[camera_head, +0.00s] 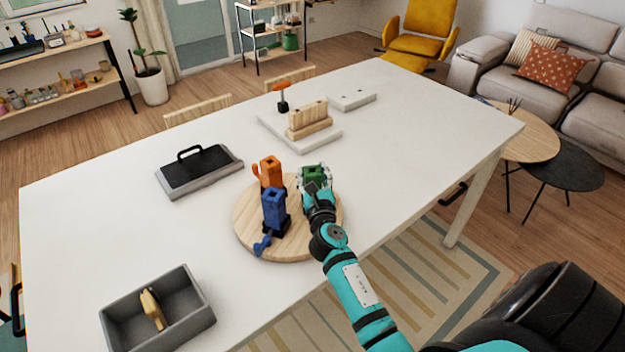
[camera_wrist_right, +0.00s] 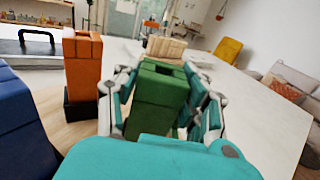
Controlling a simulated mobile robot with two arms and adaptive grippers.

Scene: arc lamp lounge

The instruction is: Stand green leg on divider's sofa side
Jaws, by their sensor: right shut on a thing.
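The green leg (camera_head: 314,176) is a dark green blocky piece at the right side of the round wooden board (camera_head: 246,237). My right gripper (camera_head: 316,184) is shut on it, with a finger on each side; the right wrist view shows the green leg (camera_wrist_right: 157,98) upright between the fingers. Its foot is hidden, so I cannot tell whether it touches the board. A light wooden slotted piece (camera_head: 309,120), which looks like the divider, stands on a white slab (camera_head: 322,141) farther back. The sofa (camera_head: 553,86) is at the right. My left gripper is not in view.
An orange piece (camera_head: 270,174) and a blue piece (camera_head: 273,207) stand left of the green leg. A black-topped tray (camera_head: 200,173), a grey bin (camera_head: 186,331), an upright orange-topped piece (camera_head: 282,97) and a white plate (camera_head: 352,97) also occupy the table. The table's right part (camera_head: 420,125) is clear.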

